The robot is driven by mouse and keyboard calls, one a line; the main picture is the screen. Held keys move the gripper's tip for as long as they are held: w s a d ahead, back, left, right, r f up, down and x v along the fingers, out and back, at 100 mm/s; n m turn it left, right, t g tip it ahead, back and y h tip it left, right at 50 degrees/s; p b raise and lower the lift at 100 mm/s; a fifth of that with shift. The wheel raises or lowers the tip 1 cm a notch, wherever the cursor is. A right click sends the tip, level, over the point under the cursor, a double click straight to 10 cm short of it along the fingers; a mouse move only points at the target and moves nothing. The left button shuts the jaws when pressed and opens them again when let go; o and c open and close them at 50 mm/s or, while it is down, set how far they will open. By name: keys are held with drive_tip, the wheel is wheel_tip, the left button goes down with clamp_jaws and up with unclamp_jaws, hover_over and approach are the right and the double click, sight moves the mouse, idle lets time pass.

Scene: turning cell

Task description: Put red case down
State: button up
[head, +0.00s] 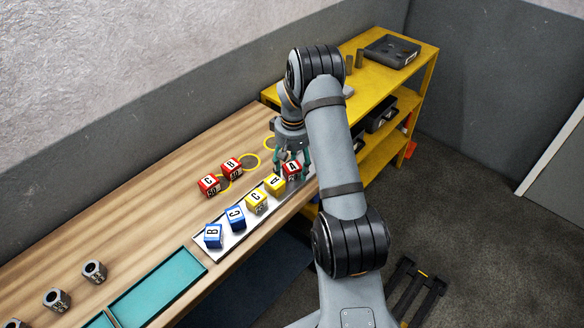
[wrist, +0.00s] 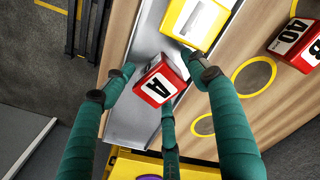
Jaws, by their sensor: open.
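The red case marked A (head: 292,168) is at the right end of a light metal strip (head: 237,240) on the wooden bench. In the wrist view the red case (wrist: 160,84) sits turned at an angle over the strip, close to a yellow case (wrist: 196,20). My gripper (head: 291,158) is over this red case. In the wrist view its green fingers stand apart around the case, with one on each side and a third below it. Gaps show beside the case at the two side fingers. Whether the third finger touches it is unclear.
Yellow cases (head: 256,202) and blue cases (head: 235,218) stand in line along the strip. Two more red cases (head: 208,185) stand behind it near yellow rings (head: 269,143). A yellow shelf (head: 396,75) is at the right end.

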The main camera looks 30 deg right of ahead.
sight(293, 167)
drive_tip(key=shift+r, duration=0.1)
wheel_tip(293, 167, up, 12)
drive_tip(key=b, duration=0.2)
drive_tip(key=shift+s, duration=0.25)
